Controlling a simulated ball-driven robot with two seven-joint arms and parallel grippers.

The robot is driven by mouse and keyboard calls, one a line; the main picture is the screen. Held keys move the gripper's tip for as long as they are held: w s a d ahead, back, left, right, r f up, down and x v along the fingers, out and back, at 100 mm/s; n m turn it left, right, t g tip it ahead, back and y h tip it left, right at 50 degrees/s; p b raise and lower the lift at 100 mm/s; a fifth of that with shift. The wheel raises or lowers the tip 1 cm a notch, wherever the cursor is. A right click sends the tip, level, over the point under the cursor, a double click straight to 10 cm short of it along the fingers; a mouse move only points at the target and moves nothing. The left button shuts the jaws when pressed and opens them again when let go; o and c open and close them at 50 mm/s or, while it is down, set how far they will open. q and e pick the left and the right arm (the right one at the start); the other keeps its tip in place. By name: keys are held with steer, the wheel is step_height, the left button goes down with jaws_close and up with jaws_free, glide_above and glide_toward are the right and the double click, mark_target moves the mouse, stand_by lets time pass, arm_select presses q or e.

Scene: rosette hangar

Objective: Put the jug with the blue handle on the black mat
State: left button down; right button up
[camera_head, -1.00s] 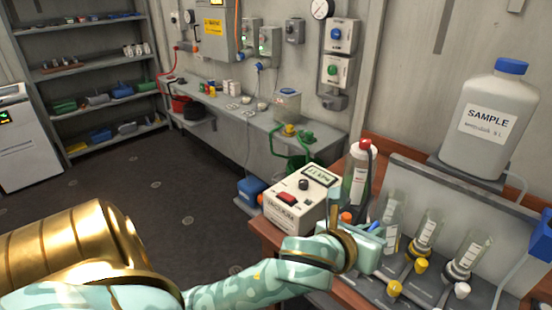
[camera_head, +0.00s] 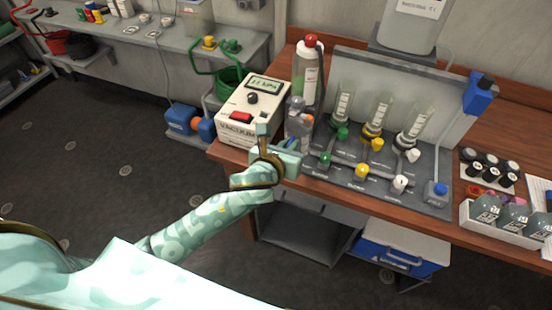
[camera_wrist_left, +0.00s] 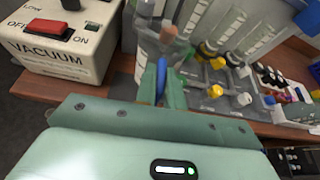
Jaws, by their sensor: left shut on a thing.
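A clear jug (camera_head: 299,124) stands at the left end of the valve panel, near the wooden bench's front edge. My left gripper (camera_head: 281,144) is at its near side. The left wrist view shows the gripper's fingers (camera_wrist_left: 161,86) shut on the upright blue handle (camera_wrist_left: 160,73), with the clear jug body (camera_wrist_left: 149,43) just beyond. The gripper hides part of the handle and the jug's lower part. I cannot tell whether the jug's base touches the bench. I cannot make out a black mat in these views. My right gripper is not in view.
A vacuum box (camera_head: 249,112) stands close left of the jug, and a red-capped bottle (camera_head: 306,75) behind it. The valve panel (camera_head: 425,198) with tilted glass tubes is close on the right. Dark-capped vials (camera_head: 487,163) and a bottle tray (camera_head: 490,229) stand at the bench's right.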

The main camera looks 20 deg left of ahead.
arm_select(q)
steer(key=w+a+f+b, duration=0.1)
steer(key=a+f+b, duration=0.2)
steer(key=f, duration=0.5)
steer(key=shift+w+a, duration=0.15)
steer(key=shift+a, duration=0.2)
steer(key=shift+f, duration=0.1)
steer(key=c, duration=1.5)
jaws_free()
